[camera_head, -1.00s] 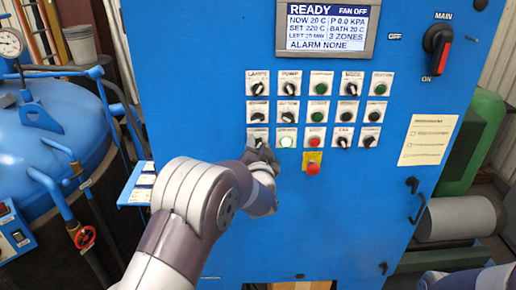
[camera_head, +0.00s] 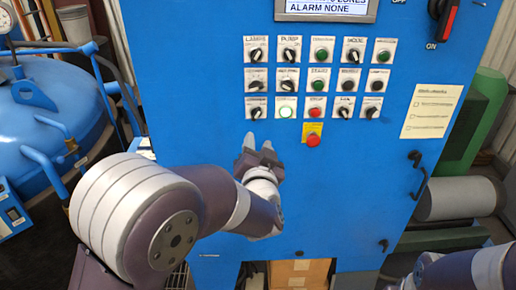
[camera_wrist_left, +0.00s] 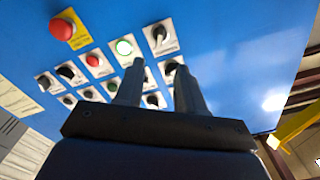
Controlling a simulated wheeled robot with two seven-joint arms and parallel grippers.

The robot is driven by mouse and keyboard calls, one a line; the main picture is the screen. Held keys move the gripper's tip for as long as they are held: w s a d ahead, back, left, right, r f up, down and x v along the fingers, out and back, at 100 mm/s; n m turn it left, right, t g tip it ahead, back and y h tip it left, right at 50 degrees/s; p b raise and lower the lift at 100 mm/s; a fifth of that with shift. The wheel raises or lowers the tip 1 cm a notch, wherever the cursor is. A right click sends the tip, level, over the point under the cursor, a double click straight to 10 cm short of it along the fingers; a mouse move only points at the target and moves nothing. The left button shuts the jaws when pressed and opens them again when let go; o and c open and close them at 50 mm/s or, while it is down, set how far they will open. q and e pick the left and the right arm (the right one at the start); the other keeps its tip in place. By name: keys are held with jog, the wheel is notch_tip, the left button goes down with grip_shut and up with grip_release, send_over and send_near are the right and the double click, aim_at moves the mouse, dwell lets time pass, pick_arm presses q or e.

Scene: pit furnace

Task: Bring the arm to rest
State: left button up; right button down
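My left gripper (camera_head: 258,143) is in front of the blue control cabinet (camera_head: 340,200), just below the lowest row of switches. Its two fingers are apart with nothing between them. They also show apart in the left wrist view (camera_wrist_left: 158,85), pointing toward the panel's knobs and buttons. The left arm comes in from the left with its elbow large in the foreground. Part of my right arm shows at the lower right; its gripper is out of view.
The panel holds several black knobs, green buttons, a lit white-green button (camera_head: 286,111) and a red emergency button (camera_head: 313,140). A blue vessel (camera_head: 50,110) stands at the left. A door handle (camera_head: 418,178) and a grey cylinder (camera_head: 458,198) are at the right.

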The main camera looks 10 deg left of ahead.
pick_arm(q)
jog(key=s+d+f+g+h, duration=0.2)
jog(key=d+f+g+h, duration=0.1)
jog(key=f, duration=0.3)
jog(key=s+d+f+g+h, duration=0.3)
jog(key=f+g, duration=0.1)
jog(key=f, duration=0.2)
jog(key=s+a+f+n+g, duration=0.1)
jog(key=s+a+f+g, duration=0.1)
jog(key=s, duration=0.4)
jog(key=s+a+f+n+g, duration=0.1)
jog(key=s+a+f+g, duration=0.1)
jog(key=s+a+g, duration=0.2)
jog(key=s+a+f+g+y, duration=0.1)
jog(key=s+a+f+g, duration=0.2)
jog(key=s, duration=0.5)
jog(key=shift+n, duration=0.4)
jog(key=shift+s+a, duration=0.1)
